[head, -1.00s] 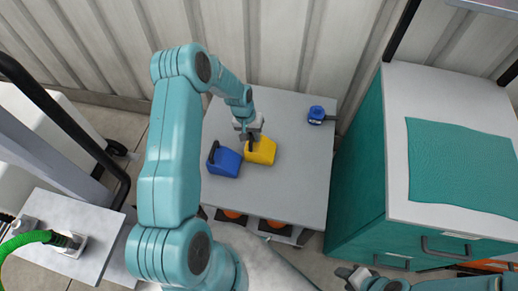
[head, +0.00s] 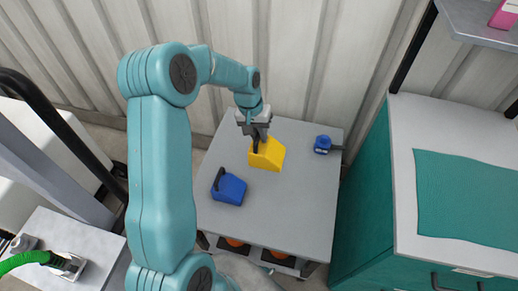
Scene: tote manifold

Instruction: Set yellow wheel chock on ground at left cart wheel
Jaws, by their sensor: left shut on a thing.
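The yellow wheel chock (head: 268,157) is a wedge-shaped block with a dark handle. My left gripper (head: 256,136) is shut on it by the handle, over the back part of the grey cart top. The chock looks lifted a little above the surface, though the gap is hard to judge. A blue chock (head: 229,189) with a dark handle lies on the cart top to the left and nearer. The cart (head: 290,215) stands against the wall; its wheels are not clearly seen. My right gripper is out of view.
A small blue object (head: 322,144) sits at the cart's right edge. A teal cabinet (head: 415,120) with a pale top and a teal mat (head: 470,200) stands to the right. A white machine with a black rail (head: 75,115) and a green hose (head: 25,262) are at left.

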